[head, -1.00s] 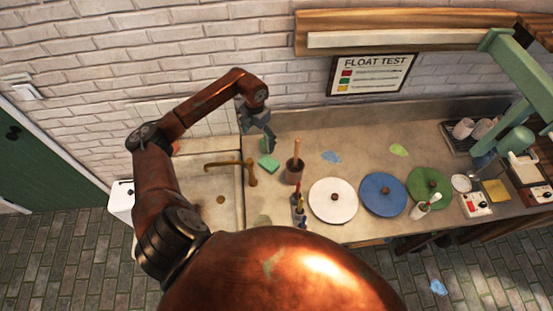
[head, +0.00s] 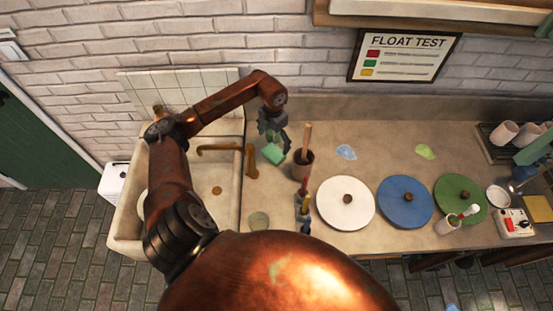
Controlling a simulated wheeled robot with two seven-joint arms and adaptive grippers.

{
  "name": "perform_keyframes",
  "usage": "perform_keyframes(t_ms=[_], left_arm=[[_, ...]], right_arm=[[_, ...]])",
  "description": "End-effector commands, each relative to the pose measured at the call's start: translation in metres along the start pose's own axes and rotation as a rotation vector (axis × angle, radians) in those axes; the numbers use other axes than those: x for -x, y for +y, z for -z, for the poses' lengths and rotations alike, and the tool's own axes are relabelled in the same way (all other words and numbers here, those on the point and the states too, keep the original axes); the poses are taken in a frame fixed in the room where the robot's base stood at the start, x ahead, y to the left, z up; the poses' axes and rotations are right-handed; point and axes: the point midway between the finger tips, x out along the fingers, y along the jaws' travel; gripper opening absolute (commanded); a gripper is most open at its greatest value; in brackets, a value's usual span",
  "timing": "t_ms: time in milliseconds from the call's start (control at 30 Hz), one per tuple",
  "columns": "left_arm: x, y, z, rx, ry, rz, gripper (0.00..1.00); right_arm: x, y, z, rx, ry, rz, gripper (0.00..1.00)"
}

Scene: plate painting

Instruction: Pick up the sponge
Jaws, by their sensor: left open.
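The green sponge (head: 274,154) is on the counter between the sink and the brown utensil pot. My left gripper (head: 276,139) points down right at the sponge, its fingers overlapping the sponge's upper edge in the head view. The left gripper is open. I cannot tell whether the fingers touch the sponge or how deep they reach around it. My right gripper is not in view.
The brown pot (head: 303,163) with a wooden handle stands close to the right of the sponge. The sink's brass tap (head: 251,161) is to the left. White (head: 345,215), blue (head: 405,215) and green (head: 451,191) discs lie further right. Small bottles (head: 304,208) stand in front.

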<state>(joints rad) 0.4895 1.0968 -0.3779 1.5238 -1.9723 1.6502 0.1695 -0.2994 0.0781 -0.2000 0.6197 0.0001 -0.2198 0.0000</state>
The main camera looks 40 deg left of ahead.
Motion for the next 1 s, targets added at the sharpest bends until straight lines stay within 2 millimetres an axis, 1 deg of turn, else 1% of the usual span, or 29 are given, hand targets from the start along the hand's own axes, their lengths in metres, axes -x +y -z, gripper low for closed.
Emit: perform_keyframes(t_ms=[33, 167, 367, 600, 700, 800, 967, 1000], left_arm=[[-0.004, 0.001, 0.0, 0.001, 0.0, 0.0, 0.89], [-0.013, 0.0, 0.001, 0.002, 0.001, 0.002, 0.89], [-0.033, -0.001, 0.002, 0.001, 0.002, 0.003, 0.89], [-0.067, -0.001, 0.004, 0.003, 0.001, 0.003, 0.89], [-0.077, -0.001, 0.004, 0.001, 0.0, 0.002, 0.89], [-0.08, -0.001, 0.003, 0.0, 0.0, 0.001, 0.89], [-0.08, -0.001, 0.003, 0.0, 0.0, 0.0, 0.89], [-0.08, -0.001, 0.003, 0.0, 0.0, 0.0, 0.88]], right_arm=[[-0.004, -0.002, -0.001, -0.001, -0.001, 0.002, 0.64], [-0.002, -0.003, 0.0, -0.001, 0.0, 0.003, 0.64], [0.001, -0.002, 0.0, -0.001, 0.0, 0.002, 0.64], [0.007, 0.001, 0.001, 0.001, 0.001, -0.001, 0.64], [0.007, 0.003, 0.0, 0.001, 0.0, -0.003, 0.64], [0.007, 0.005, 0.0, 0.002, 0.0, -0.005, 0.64], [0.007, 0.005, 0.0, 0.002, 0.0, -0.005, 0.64], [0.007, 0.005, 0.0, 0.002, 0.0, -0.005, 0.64]])
